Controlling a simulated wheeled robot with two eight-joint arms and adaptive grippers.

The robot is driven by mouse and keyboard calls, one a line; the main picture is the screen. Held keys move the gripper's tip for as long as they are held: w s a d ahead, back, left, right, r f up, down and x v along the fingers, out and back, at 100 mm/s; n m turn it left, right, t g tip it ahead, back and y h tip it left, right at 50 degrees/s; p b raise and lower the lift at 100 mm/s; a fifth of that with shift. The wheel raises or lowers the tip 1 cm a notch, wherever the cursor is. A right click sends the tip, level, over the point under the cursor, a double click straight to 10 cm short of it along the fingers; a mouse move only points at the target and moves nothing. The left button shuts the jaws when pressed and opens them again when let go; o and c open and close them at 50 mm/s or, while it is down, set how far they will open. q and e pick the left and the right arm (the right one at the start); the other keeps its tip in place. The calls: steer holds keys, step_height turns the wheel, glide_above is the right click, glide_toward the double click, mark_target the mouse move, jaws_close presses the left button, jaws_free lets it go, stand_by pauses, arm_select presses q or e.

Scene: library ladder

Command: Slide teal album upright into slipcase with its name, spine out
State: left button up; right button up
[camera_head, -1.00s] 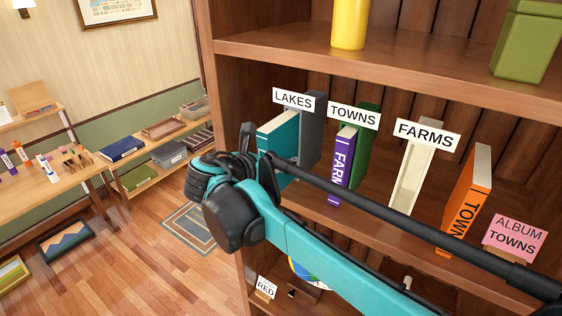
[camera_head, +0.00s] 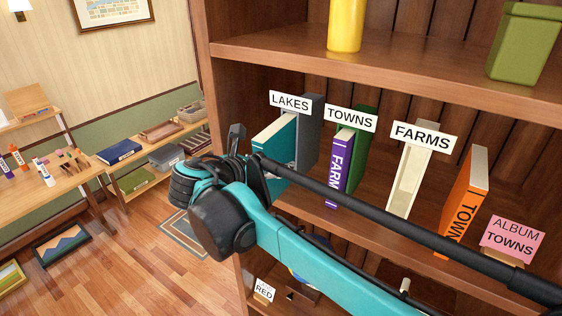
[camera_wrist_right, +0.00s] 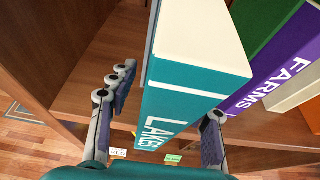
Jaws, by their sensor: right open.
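The teal album (camera_head: 278,135) stands upright on the shelf at the grey slipcase (camera_head: 311,130) under the LAKES sign (camera_head: 290,102). It sticks out of the slipcase toward the front; how deep it sits is hidden. In the right wrist view its spine (camera_wrist_right: 165,115), lettered LAKES, faces me, with pale pages on top. My right gripper (camera_head: 247,140) is open at the spine. In the wrist view its fingers (camera_wrist_right: 165,120) lie on either side of the album, the left one clearly apart from it. Whether the right one touches is unclear. My left gripper is not in view.
A purple FARMS album (camera_head: 339,165) stands in the green slipcase (camera_head: 357,150) under TOWNS. The cream FARMS slipcase (camera_head: 408,170) looks empty. An orange album (camera_head: 465,200) and a pink card (camera_head: 513,240) stand further right. A shelf board (camera_head: 400,72) runs above.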

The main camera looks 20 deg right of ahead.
steer(key=v, duration=0.9)
